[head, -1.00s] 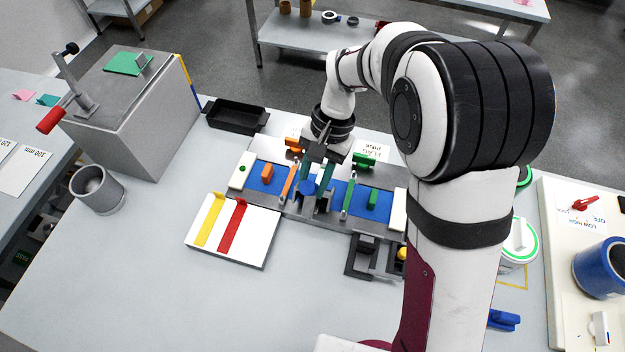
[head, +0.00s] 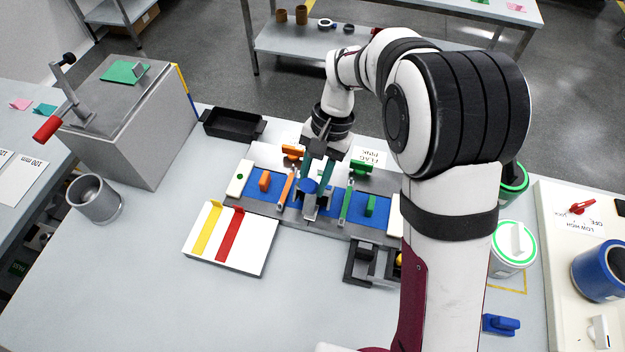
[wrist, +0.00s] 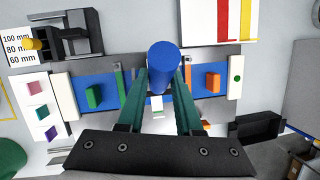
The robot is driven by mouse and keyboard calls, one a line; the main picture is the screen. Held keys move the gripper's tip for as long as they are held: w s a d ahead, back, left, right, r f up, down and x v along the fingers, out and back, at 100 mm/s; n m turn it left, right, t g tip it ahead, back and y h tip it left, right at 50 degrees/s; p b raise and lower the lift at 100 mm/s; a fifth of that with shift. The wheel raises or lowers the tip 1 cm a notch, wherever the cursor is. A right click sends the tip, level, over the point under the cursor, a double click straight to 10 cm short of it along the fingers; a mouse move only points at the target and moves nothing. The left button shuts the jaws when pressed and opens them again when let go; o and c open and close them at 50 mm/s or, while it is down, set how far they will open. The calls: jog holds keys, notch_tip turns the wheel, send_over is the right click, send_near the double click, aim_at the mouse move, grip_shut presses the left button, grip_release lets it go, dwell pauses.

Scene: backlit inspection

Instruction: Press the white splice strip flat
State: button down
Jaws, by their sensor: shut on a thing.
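My gripper (wrist: 162,82) is shut on a blue cylinder (wrist: 164,56), which sits between its two teal fingertips. A small white piece, perhaps the splice strip (wrist: 157,101), shows between the fingers in the wrist view. The cylinder and fingers hide most of that spot, so I cannot tell whether the strip lies flat or is touched.
An orange bar (head: 286,187) and a green bar (head: 347,200) flank the gripper across the bed. A white board (head: 208,257) with yellow and red strips lies in front. A black tray (head: 233,124) and a grey box (head: 140,130) stand left. The front-left table is clear.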

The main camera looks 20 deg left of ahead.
jog(key=shift+w, duration=0.3)
jog(key=shift+w, duration=0.5)
jog(key=shift+w, duration=0.7)
jog(key=shift+w, duration=0.5)
